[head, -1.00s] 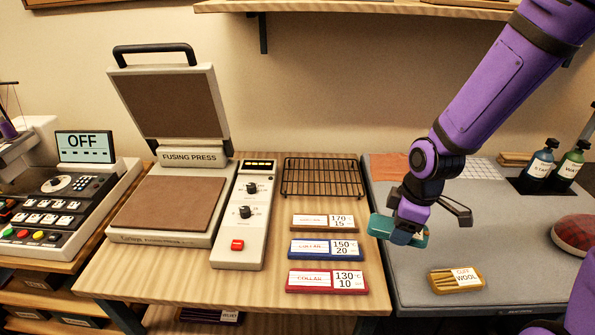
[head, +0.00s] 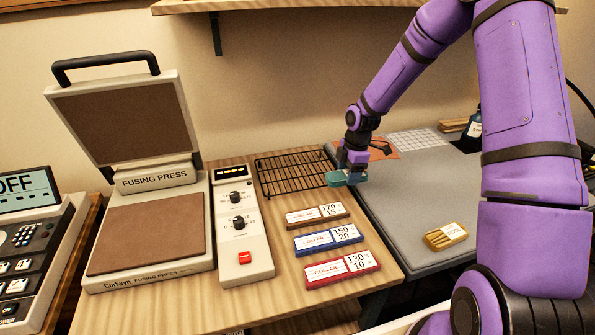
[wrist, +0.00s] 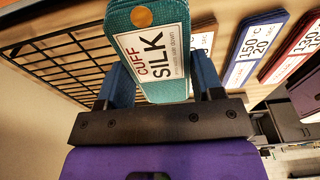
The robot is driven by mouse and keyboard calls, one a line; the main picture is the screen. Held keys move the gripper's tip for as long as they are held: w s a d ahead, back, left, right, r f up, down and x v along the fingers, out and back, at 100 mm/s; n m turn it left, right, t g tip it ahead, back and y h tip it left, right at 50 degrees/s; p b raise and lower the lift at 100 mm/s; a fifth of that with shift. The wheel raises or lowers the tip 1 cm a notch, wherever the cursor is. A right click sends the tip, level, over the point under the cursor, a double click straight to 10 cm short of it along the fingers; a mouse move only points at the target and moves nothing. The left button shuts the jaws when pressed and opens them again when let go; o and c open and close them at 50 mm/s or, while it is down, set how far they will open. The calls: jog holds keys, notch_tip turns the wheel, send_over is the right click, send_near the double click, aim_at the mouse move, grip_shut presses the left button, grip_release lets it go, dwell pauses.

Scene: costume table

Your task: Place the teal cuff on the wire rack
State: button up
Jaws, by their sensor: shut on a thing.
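The teal cuff (head: 346,179) is held in my gripper (head: 352,172), just off the right edge of the wire rack in the head view. In the wrist view the cuff (wrist: 150,45) lies between the two blue fingers of my gripper (wrist: 165,85), with a white label reading "CUFF SILK" and a gold dot on it. The black wire rack (head: 290,174) lies at the back of the wooden table, beside the press controls. The rack also shows in the wrist view (wrist: 60,45), left of the cuff. My gripper is shut on the cuff.
Brown (head: 317,214), blue (head: 328,239) and red (head: 342,269) labelled cards lie in front of the rack. The fusing press (head: 150,200) stands open at left. A grey mat (head: 415,195) at right bears a yellow wool-cuff block (head: 445,236). The rack looks empty.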

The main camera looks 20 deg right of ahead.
send_over(301, 178)
jog(key=shift+d+f, duration=0.15)
jog(key=shift+f, duration=2.3)
jog(key=shift+f, duration=0.15)
jog(key=o, duration=0.9)
